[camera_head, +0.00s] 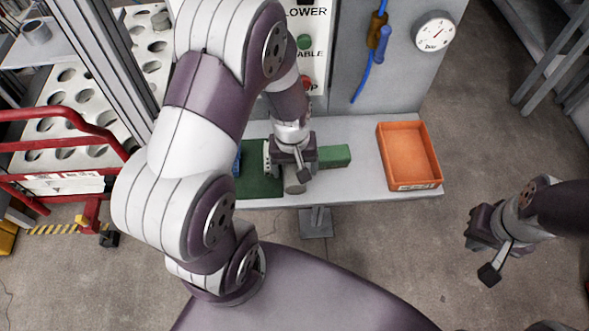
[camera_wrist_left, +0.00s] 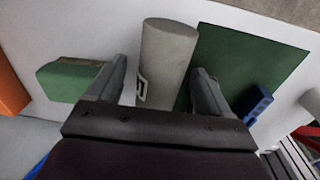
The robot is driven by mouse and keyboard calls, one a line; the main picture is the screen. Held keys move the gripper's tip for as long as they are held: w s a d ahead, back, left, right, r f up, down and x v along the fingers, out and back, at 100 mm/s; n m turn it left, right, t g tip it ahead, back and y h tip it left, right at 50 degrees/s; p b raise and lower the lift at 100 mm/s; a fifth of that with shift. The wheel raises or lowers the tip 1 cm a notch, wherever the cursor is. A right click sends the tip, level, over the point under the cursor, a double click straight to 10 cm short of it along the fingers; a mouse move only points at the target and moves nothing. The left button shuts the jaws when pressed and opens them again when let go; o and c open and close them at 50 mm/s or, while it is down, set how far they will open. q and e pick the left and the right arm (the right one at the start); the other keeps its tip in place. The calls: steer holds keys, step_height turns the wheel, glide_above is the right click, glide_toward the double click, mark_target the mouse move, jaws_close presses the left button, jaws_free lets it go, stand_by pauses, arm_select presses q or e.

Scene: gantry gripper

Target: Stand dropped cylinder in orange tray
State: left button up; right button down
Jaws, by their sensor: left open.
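The grey cylinder (camera_wrist_left: 168,62) appears to lie on its side on the bench, at the edge of a green mat. In the head view only its near end (camera_head: 294,186) shows below my left gripper (camera_head: 292,165). In the wrist view my left gripper (camera_wrist_left: 160,78) is open, with one finger on each side of the cylinder and visible gaps. The orange tray (camera_head: 408,153) is at the right end of the bench and looks empty; its edge shows in the wrist view (camera_wrist_left: 9,92). My right gripper (camera_head: 484,232) hangs over the floor, its jaws unclear.
A green block (camera_head: 335,156) lies between the cylinder and the tray. The green mat (camera_head: 260,183) is left of the cylinder, with a blue object (camera_wrist_left: 257,103) on it. A panel with buttons and a gauge (camera_head: 434,31) stands behind. Bare bench lies before the tray.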

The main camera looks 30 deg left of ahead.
arm_select(q)
steer(key=shift+s+f, duration=0.3)
steer(key=shift+s, duration=0.05)
steer(key=c, duration=0.3)
steer(key=shift+w+f, duration=0.1)
steer(key=shift+f, duration=0.05)
steer(key=c, duration=1)
steer(key=shift+w, duration=0.1)
jaws_close()
